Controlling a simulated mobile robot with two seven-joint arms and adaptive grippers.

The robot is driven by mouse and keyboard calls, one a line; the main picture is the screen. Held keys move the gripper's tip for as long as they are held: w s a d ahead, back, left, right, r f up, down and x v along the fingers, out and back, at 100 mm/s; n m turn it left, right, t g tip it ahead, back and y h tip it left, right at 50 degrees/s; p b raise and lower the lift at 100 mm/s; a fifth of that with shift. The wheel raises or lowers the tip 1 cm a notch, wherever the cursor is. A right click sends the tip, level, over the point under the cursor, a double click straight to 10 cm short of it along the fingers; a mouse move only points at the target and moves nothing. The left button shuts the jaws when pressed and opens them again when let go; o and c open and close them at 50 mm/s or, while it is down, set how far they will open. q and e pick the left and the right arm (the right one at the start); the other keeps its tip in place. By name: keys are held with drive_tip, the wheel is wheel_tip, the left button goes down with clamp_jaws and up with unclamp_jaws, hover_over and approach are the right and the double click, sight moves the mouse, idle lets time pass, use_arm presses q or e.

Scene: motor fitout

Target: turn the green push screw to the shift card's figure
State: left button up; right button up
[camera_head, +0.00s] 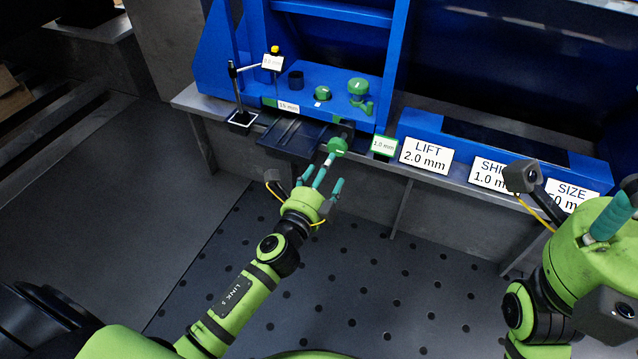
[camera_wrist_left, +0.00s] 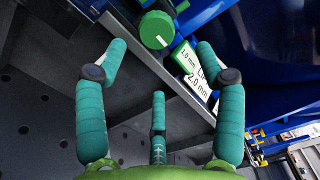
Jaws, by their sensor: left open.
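The green push screw (camera_head: 338,146) has a round green knob with a white mark, at the front edge of the blue machine. The knob also shows at the top of the left wrist view (camera_wrist_left: 156,30). A small readout (camera_head: 384,146) beside it reads 1.0 mm. The shift card (camera_head: 490,177) is partly covered by my right arm; its figure reads as 1.0 mm. My left gripper (camera_head: 322,172) is open just in front of the knob, its teal fingers spread and empty in the left wrist view (camera_wrist_left: 160,68). My right gripper (camera_head: 612,215) is partly cut off at the right edge.
The lift card (camera_head: 425,156) reads 2.0 mm; the size card (camera_head: 572,195) is partly hidden. A gauge stand (camera_head: 238,95) stands left of the blue block. Two more green knobs (camera_head: 358,86) (camera_head: 322,93) sit on the block. The perforated floor panel (camera_head: 330,280) is clear.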

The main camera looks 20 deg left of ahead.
use_arm(q)
drive_tip(key=s, duration=0.4)
drive_tip(key=shift+r, duration=0.1)
idle(1.7)
